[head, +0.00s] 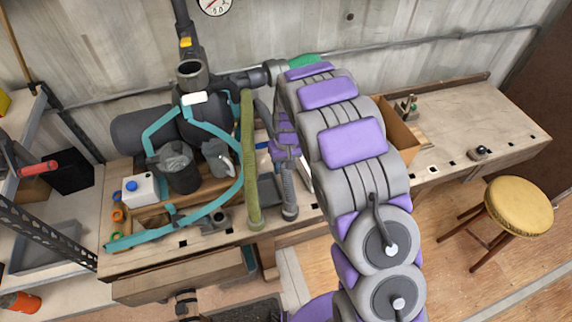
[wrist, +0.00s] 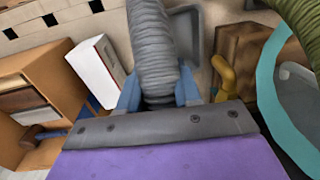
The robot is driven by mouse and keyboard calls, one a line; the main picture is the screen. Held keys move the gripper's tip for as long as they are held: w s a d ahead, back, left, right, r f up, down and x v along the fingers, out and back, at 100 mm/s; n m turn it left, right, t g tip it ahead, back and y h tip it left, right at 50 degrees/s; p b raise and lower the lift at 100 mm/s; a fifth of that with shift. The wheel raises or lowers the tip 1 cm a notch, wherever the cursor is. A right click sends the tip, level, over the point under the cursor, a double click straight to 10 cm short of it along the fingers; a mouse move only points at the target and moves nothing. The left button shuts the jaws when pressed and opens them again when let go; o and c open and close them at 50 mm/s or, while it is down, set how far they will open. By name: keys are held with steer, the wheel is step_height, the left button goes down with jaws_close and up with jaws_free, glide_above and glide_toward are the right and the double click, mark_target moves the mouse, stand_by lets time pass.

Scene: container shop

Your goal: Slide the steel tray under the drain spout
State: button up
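The steel tray (head: 268,190) is a small dark-grey square on the bench, between the green hose and a grey ribbed hose (head: 288,185). Part of a grey tray also shows behind the ribbed hose in the wrist view (wrist: 188,34). In the wrist view, the blue fingers of my gripper (wrist: 158,92) close on both sides of the ribbed hose (wrist: 155,48). My arm hides part of the bench in the head view.
A dark pump (head: 140,132) with a teal frame (head: 235,190) fills the bench's left part. A green hose (head: 250,150) hangs left of the tray. An open wooden box (head: 400,132) stands to the right. A yellow stool (head: 512,205) stands before the bench, whose right end is fairly clear.

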steer(key=shift+d, duration=0.15)
steer(key=b, duration=0.2)
glide_toward(280, 196)
steer(key=f, duration=0.6)
steer(key=a+f, duration=0.1)
steer(key=f, duration=0.2)
steer(key=shift+w+f, duration=0.15)
steer(key=shift+c, duration=0.2)
steer(key=shift+d, duration=0.1)
jaws_close()
